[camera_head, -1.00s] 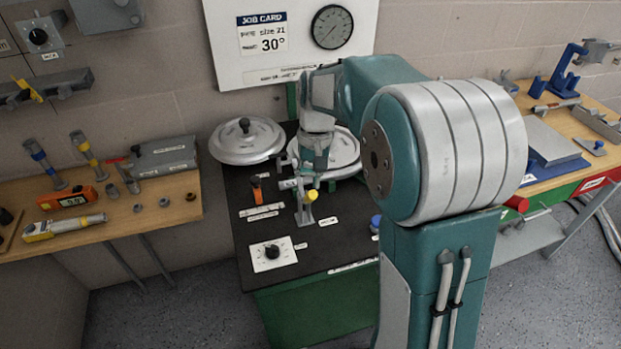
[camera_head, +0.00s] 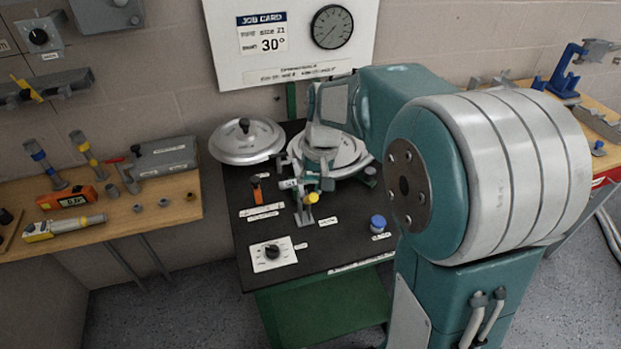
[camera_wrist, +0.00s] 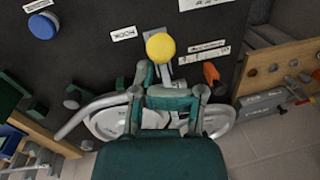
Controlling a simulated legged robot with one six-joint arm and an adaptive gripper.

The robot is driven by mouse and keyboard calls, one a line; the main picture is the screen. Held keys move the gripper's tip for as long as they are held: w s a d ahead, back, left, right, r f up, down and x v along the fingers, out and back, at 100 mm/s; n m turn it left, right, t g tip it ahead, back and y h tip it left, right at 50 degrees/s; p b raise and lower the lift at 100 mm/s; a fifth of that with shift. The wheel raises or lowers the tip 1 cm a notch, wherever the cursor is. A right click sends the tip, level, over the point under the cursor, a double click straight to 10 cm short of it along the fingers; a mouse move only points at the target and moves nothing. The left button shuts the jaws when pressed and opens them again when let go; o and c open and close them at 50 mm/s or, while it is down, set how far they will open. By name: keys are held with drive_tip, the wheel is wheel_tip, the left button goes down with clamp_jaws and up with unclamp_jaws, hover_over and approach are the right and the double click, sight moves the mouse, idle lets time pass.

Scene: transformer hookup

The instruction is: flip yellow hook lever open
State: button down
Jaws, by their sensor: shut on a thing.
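The yellow-tipped hook lever (camera_head: 311,198) stands on a small bracket on the black bench top, beside a small label. In the wrist view its round yellow knob (camera_wrist: 160,47) sits just beyond my fingertips, with a grey shaft running down between them. My gripper (camera_head: 312,180) reaches down from behind the lever. In the wrist view my gripper (camera_wrist: 168,88) has its fingers closed around the lever's shaft below the knob. The exact contact is partly hidden by the fingers.
An orange-handled part (camera_head: 257,188) stands left of the lever. A dial plate (camera_head: 273,253) is in front, and a blue knob (camera_head: 377,222) is to the right. A round metal lid (camera_head: 247,143) lies behind left; another disc is under my arm.

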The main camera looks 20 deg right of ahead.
drive_tip(key=s+f+t, duration=0.1)
drive_tip(key=t, duration=0.1)
drive_tip(key=s+t, duration=0.1)
drive_tip(key=s, duration=0.1)
drive_tip(key=shift+f+t, duration=0.4)
drive_tip(key=shift+s+f, duration=0.6)
drive_tip(key=shift+f, duration=0.2)
drive_tip(key=v, duration=1.3)
drive_tip(key=shift+d, duration=0.15)
